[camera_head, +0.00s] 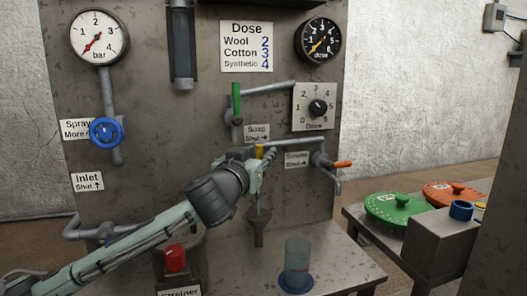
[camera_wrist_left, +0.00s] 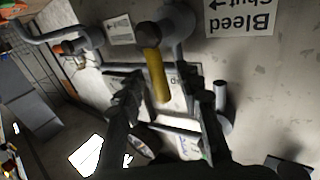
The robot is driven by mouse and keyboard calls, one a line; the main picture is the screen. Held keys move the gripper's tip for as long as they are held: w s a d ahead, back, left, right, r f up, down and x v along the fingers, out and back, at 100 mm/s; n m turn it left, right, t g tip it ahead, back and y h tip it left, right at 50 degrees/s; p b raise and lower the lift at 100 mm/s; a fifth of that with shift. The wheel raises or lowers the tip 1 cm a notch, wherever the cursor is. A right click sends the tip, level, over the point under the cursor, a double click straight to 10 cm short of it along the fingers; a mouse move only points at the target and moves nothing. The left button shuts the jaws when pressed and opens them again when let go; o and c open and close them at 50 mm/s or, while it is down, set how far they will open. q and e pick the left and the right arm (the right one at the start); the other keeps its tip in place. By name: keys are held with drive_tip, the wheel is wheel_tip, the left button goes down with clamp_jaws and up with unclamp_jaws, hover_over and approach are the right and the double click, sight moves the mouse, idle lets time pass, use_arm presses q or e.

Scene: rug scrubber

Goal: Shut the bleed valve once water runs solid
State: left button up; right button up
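The bleed valve's yellow handle (camera_head: 259,151) shows just above my left gripper (camera_head: 254,163) in the head view; the gripper hides most of the valve. In the left wrist view the yellow handle (camera_wrist_left: 158,75) lies between the two spread fingers, with gaps on both sides. A sign reading "Bleed" (camera_wrist_left: 240,15) is beside it, upside down and cut off. A funnel (camera_head: 258,228) stands below the valve. I cannot make out running water at this size. My right gripper is not in view.
An orange-handled valve (camera_head: 342,164) is right of the gripper, and a green-handled valve (camera_head: 236,98) is above it. A blue handwheel (camera_head: 106,132) is at left. A red-capped item (camera_head: 175,258) and a grey-blue cylinder (camera_head: 297,258) stand below. Green and orange discs lie at right.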

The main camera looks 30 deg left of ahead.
use_arm(q)
drive_tip(key=shift+w, duration=0.15)
drive_tip(key=shift+c, duration=0.2)
clamp_jaws()
idle(0.3)
